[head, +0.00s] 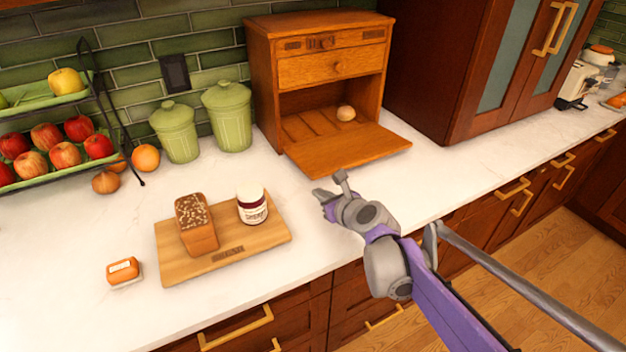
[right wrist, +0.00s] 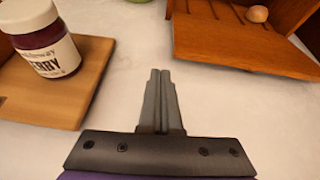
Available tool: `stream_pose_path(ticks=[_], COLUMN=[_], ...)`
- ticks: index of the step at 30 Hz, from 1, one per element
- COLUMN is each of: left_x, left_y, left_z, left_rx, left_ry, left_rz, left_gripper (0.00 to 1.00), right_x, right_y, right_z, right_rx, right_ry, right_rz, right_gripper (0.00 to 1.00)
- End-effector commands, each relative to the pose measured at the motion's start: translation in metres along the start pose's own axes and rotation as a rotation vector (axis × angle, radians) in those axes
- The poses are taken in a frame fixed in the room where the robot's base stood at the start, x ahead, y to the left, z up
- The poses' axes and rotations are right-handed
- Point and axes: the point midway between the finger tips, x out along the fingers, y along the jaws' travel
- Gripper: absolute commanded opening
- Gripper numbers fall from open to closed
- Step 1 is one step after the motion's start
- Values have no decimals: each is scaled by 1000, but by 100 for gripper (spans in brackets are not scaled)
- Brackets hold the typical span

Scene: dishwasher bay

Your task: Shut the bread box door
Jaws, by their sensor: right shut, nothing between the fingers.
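The wooden bread box (head: 316,71) stands at the back of the counter, with a drawer above and its door below. The bread box door (head: 349,151) is folded down, open, reaching out over the counter toward me. Its edge also shows at the upper right in the right wrist view (right wrist: 240,52). My right gripper (head: 330,189) is just in front of the door, low over the counter and apart from the door. Its fingers are together and empty in the right wrist view (right wrist: 160,85). My left gripper is not in view.
A cutting board (head: 180,265) with a bread loaf (head: 197,225) and a jam jar (head: 252,204) lies left of my right gripper. Green canisters (head: 228,117) stand left of the bread box. A tall cabinet (head: 440,70) stands close on its right.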

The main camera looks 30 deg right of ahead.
Motion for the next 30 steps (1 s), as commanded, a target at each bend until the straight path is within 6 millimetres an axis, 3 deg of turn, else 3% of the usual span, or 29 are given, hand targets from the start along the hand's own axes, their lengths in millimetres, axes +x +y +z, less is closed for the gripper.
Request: stream_pose_path(ticks=[1,3,8,21,30], left_x=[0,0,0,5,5], left_y=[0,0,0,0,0], left_z=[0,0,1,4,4], left_rx=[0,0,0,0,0], left_ry=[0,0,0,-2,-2], left_rz=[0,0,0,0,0], left_gripper=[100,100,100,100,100], right_x=[-4,-8,-4,69,90], right_y=[-16,-27,-34,-33,-33], right_z=[-4,-7,-10,-14,-14], right_rx=[19,36,51,48,49], right_ry=[21,42,57,56,55], right_rz=[-10,-10,-7,-6,-8], right_gripper=[0,0,0,0,0])
